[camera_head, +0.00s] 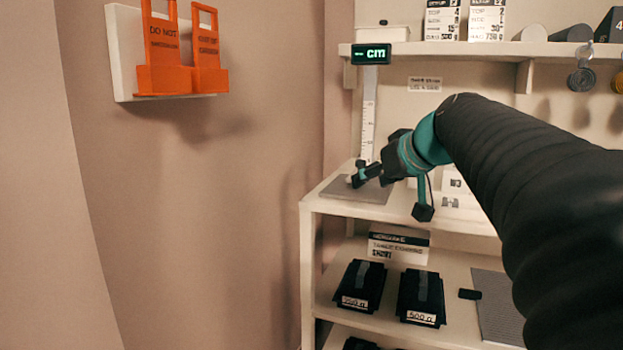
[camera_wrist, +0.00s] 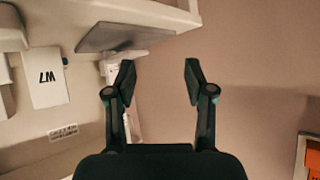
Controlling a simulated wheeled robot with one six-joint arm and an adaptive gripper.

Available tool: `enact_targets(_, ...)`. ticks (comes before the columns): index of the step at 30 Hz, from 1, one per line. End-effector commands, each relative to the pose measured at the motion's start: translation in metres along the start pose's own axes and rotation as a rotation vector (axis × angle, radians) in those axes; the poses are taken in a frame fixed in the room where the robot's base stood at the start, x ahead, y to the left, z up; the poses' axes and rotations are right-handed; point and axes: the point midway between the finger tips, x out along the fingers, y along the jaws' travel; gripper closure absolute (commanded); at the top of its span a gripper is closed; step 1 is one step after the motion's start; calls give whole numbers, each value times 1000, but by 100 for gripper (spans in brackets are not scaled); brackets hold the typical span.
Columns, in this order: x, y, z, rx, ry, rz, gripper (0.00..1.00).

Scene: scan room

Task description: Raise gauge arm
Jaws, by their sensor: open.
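The gauge's white ruler column (camera_head: 368,115) stands upright at the left end of the shelves, under a black display (camera_head: 371,54) with green "cm" lettering. Its foot is by a grey plate (camera_head: 345,190). In the wrist view, which is upside down, the grey plate (camera_wrist: 118,36) is at the top. A small pale part (camera_wrist: 112,68) beside it may be the gauge arm, but I cannot tell for certain. My gripper (camera_head: 366,174) is just above the plate, in front of the column's lower end. In the wrist view my gripper (camera_wrist: 158,68) is open and empty, its left finger near the pale part.
Two black weights (camera_head: 361,285) (camera_head: 421,297) sit on the shelf below. A pale card (camera_wrist: 45,77) stands close by. Orange holders (camera_head: 178,70) hang on the left wall. The upper shelf edge (camera_head: 470,49) overhangs.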

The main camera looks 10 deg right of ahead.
Motion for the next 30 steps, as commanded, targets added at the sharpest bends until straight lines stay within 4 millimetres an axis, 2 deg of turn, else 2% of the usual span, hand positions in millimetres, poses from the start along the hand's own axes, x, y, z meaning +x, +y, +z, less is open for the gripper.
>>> enact_targets(1, 7, 22, -11, -13, 43, 7, 46)
enact_targets(3, 8, 42, -30, -40, 98, 10, 46)
enact_targets(6, 7, 62, -50, -70, 156, 16, 46)
enact_targets(9, 5, 73, -61, -89, 188, 19, 46)
enact_targets(13, 11, 76, -67, -97, 199, 19, 46)
enact_targets(16, 23, 76, -69, -97, 197, 17, 46)
enact_targets(30, 106, 76, -85, -96, 196, 18, 46)
